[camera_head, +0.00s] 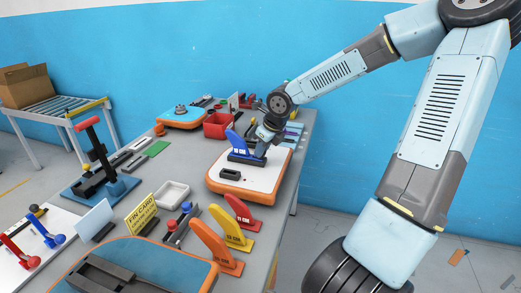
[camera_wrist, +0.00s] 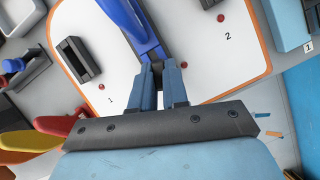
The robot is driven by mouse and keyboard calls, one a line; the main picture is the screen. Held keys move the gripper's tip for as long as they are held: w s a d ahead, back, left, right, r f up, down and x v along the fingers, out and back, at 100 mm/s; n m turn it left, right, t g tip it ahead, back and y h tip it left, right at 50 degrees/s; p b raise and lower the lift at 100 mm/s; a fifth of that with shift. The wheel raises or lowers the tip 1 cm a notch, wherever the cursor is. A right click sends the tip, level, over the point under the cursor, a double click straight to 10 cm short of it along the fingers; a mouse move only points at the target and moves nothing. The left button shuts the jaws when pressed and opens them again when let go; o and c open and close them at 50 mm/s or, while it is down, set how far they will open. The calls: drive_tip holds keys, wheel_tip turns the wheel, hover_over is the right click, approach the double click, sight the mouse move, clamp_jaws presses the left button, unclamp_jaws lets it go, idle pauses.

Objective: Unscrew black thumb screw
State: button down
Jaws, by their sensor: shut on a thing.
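My gripper (camera_wrist: 160,74) is shut at the near end of the blue fin (camera_wrist: 135,22) in the wrist view. A small dark piece (camera_wrist: 157,68), which looks like the black thumb screw, shows between the fingertips. The fingers hide most of it. The fin stands on the white board with an orange rim (camera_head: 262,177). In the head view the blue fin (camera_head: 235,139) stands upright in its dark blue base, and my gripper (camera_head: 262,146) is at its right end.
A black slotted block (camera_wrist: 79,58) lies on the board, left of the fin. Red dots and the numbers 1 and 2 mark the board. Red, yellow and orange fins (camera_head: 232,228) stand in front. A red bin (camera_head: 217,126) and another board (camera_head: 182,116) are farther back.

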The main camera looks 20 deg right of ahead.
drive_tip(key=shift+s+f+n+y, duration=0.15)
drive_tip(key=shift+n+y, duration=0.15)
drive_tip(key=shift+n, duration=0.7)
drive_tip(key=c, duration=1.1)
unclamp_jaws()
drive_tip(key=shift+o, duration=0.2)
drive_tip(key=shift+d, duration=0.1)
drive_tip(key=shift+w+r, duration=0.2)
drive_tip(key=shift+r, duration=2.5)
